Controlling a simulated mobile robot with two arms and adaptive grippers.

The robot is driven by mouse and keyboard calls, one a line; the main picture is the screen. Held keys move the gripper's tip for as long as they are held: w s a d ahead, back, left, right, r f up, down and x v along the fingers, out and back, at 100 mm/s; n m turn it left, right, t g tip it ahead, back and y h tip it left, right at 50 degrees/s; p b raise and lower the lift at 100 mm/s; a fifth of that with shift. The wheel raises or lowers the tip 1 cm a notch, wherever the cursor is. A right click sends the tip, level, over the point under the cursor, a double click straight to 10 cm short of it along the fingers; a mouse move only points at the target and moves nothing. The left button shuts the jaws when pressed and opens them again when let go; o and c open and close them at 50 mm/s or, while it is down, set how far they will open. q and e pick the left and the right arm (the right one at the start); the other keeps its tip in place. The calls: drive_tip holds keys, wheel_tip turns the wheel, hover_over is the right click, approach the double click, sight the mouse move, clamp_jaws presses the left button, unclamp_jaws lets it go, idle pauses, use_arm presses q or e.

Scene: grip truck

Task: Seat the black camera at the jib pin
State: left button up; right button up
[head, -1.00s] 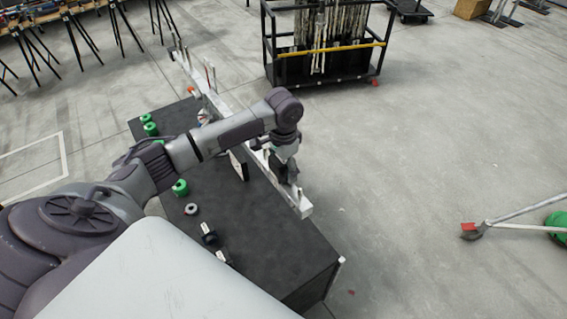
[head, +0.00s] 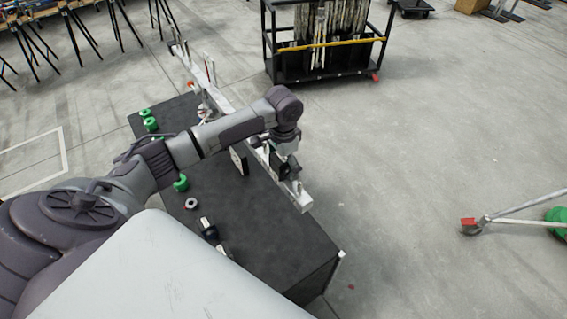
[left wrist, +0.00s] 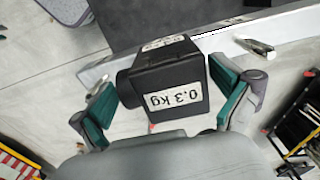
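In the head view my left gripper (head: 288,166) is over the near part of the white jib beam (head: 303,197). The camera is close to the beam in the wrist view; a metal pin (left wrist: 255,47) stands to its right. Whether the camera touches the beam is hidden. My right gripper is out of view.
The jib lies along a dark table (head: 260,232). Several green rings (head: 181,183), a small grey ring (head: 191,204) and another black item (head: 208,228) are on it. A black cart (head: 325,72) stands behind.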

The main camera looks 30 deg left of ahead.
use_arm(q)
drive_tip(key=shift+r, duration=0.25)
wheel_tip(320, 180, up, 12)
drive_tip(key=shift+f, duration=0.25)
drive_tip(key=shift+s+f, duration=0.1)
idle(0.5)
